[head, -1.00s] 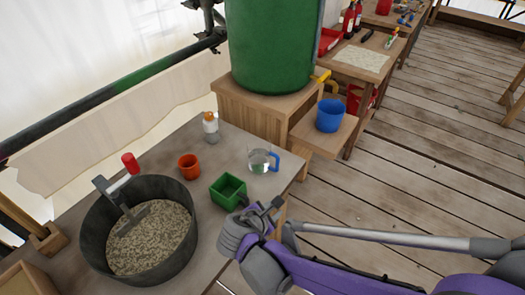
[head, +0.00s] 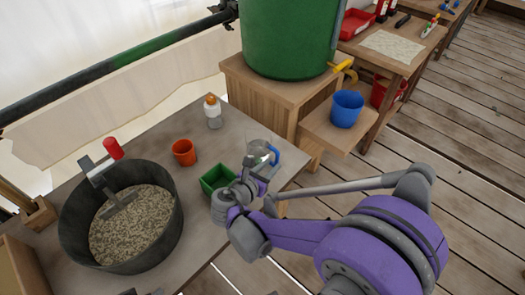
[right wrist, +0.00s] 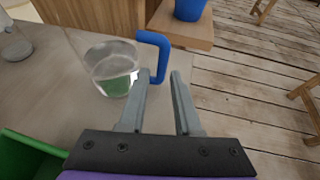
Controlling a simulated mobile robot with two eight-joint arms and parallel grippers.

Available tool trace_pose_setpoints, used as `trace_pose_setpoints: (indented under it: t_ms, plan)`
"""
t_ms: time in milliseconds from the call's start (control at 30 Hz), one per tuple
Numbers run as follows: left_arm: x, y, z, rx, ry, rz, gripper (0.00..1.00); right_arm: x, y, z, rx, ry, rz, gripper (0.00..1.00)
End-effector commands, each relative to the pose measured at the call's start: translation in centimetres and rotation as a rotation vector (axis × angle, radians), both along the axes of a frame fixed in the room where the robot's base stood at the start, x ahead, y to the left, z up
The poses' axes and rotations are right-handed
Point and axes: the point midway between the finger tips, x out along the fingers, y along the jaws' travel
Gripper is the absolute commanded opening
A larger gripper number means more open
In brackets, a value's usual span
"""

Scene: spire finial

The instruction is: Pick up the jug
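The jug (head: 258,149) is clear, with some clear liquid in it and a blue handle (head: 274,155). It stands upright on the grey table near its right corner. In the right wrist view the jug (right wrist: 106,70) is left of my fingers, and its blue handle (right wrist: 165,48) is just beyond and between the fingertips. My right gripper (right wrist: 160,75) is open and empty; I cannot tell whether it touches the handle. In the head view my right gripper (head: 262,168) partly hides the jug. My left gripper is not clearly in view.
A green box (head: 212,180) sits close beside my right gripper. An orange cup (head: 184,152), a white bottle with an orange cap (head: 213,112) and a dark tub of grainy material (head: 78,232) share the table. A blue cup (head: 347,109) stands on a wooden shelf behind.

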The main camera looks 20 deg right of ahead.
Motion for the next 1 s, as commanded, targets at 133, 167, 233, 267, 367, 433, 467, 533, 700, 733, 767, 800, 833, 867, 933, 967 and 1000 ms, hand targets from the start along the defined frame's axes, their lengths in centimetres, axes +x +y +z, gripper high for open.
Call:
trace_pose_setpoints:
  t_ms: [133, 167, 233, 267, 367, 433, 467, 533, 700, 733, 767, 800, 833, 867, 933, 967, 1000]
  plan:
    - [0.0, 0.0, -0.3, 0.000, 0.001, 0.000, 0.61, 1.0, -1.5, -0.8, 0.001, 0.000, -0.003, 0.32]
    - [0.0, 0.0, -0.3, 0.000, 0.001, 0.000, 0.61, 1.1, -1.7, -0.9, 0.001, 0.000, -0.003, 0.32]
    - [0.0, 0.0, -0.3, 0.000, 0.001, 0.000, 0.61, 1.3, -2.0, -1.0, 0.001, 0.000, -0.001, 0.32]
    - [0.0, 0.0, -0.4, 0.000, 0.001, 0.000, 0.61, 1.4, -2.1, -1.1, 0.001, 0.000, -0.001, 0.32]
    - [0.0, 0.0, -0.6, 0.000, 0.002, 0.000, 0.61, 2.0, -3.2, -1.6, 0.001, 0.000, -0.004, 0.32]
    - [0.0, 0.0, -0.7, 0.000, 0.002, 0.000, 0.61, 2.5, -4.2, -2.0, 0.001, -0.001, -0.005, 0.32]
    - [0.0, 0.0, -0.8, 0.000, 0.003, 0.000, 0.61, 2.7, -4.6, -2.1, 0.001, -0.001, -0.005, 0.32]
    - [0.0, 0.0, -0.9, 0.000, 0.003, 0.000, 0.61, 3.2, -5.2, -2.5, 0.001, -0.002, -0.003, 0.32]
    - [0.0, 0.0, -1.0, 0.000, 0.003, 0.000, 0.61, 3.7, -6.0, -2.8, 0.001, -0.002, -0.001, 0.32]
    - [0.0, 0.0, -1.0, 0.000, 0.003, 0.000, 0.61, 3.7, -6.0, -2.8, 0.001, -0.002, 0.000, 0.32]
    - [0.0, 0.0, -0.9, 0.000, 0.003, 0.000, 0.61, 3.7, -6.0, -2.8, 0.001, -0.002, 0.000, 0.32]
    - [0.0, 0.0, -0.9, 0.000, 0.003, 0.000, 0.61, 3.7, -6.0, -2.8, 0.002, -0.001, 0.000, 0.32]
    - [0.0, 0.0, -0.9, 0.000, 0.003, 0.000, 0.61, 3.7, -6.0, -2.8, 0.002, -0.001, 0.000, 0.32]
    - [0.0, 0.0, -0.9, 0.000, 0.003, 0.000, 0.61, 3.7, -6.0, -2.8, 0.002, -0.001, 0.000, 0.32]
    - [0.0, 0.0, -0.9, 0.000, 0.003, 0.000, 0.61, 3.7, -5.9, -2.8, 0.002, -0.001, 0.000, 0.23]
    - [0.0, 0.0, -0.9, 0.000, 0.003, 0.000, 0.61, 3.7, -5.9, -2.8, 0.002, -0.001, 0.000, 0.18]
    - [0.0, 0.0, -0.9, 0.000, 0.003, 0.000, 0.61, 3.7, -5.9, -2.8, 0.002, -0.001, 0.000, 0.10]
